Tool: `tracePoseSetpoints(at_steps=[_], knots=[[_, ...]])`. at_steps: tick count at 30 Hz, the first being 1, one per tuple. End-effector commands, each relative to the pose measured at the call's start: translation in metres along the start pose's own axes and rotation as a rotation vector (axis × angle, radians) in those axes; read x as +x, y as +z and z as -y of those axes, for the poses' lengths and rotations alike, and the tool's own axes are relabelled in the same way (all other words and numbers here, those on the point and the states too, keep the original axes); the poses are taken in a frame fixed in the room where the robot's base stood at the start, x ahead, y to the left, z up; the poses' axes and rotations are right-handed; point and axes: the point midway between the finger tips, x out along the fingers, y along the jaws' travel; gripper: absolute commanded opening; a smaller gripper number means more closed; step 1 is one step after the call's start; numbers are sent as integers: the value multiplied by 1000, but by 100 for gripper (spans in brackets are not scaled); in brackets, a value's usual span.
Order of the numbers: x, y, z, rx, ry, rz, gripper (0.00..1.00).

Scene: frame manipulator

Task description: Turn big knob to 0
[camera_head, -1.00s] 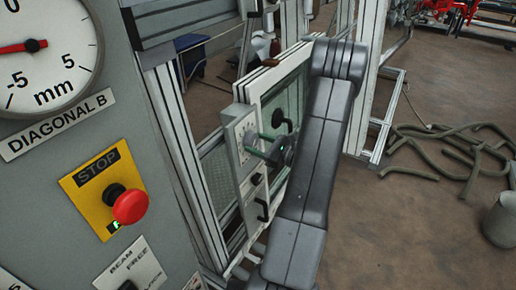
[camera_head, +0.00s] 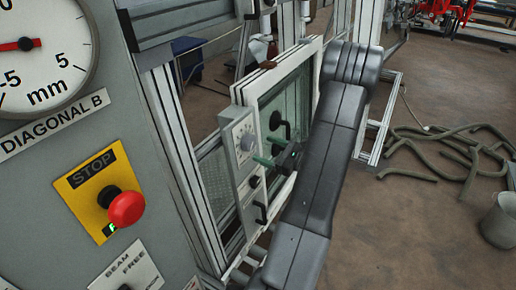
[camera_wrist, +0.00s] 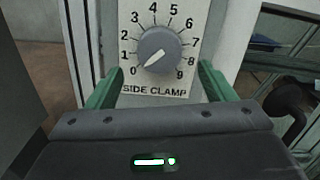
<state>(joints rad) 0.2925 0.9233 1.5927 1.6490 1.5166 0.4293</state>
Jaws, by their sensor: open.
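The big knob (camera_wrist: 158,50) is a grey round dial on a white "SIDE CLAMP" plate (camera_wrist: 190,18) numbered 0 to 9. Its white pointer mark aims to the lower left, at the 0. In the head view the knob (camera_head: 247,141) sits on the upper part of a light grey control box. My gripper (camera_wrist: 160,85) has its two green fingers spread wide, below and to either side of the knob, with nothing between them. In the head view my gripper (camera_head: 270,156) is just right of the knob, apart from it.
A small black knob (camera_head: 254,181) and a black handle (camera_head: 261,212) sit below on the box. A red stop button (camera_head: 126,208) is on the near cabinet at left. A glazed frame (camera_head: 290,85) stands behind the box. Hoses (camera_head: 440,150) lie on the floor at right.

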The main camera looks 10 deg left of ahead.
Motion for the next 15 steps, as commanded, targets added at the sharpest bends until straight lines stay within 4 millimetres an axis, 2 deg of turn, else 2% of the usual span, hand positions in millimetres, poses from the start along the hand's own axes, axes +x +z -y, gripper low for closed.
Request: tracePoseSetpoints(at_steps=[1, 6, 10, 15], knots=[[-14, -2, 0, 0, -5, -1, 76], [-51, -2, 1, 0, -4, -1, 76], [-73, -1, 0, 0, -3, -1, 76], [-89, -1, 0, 0, -1, -1, 76]])
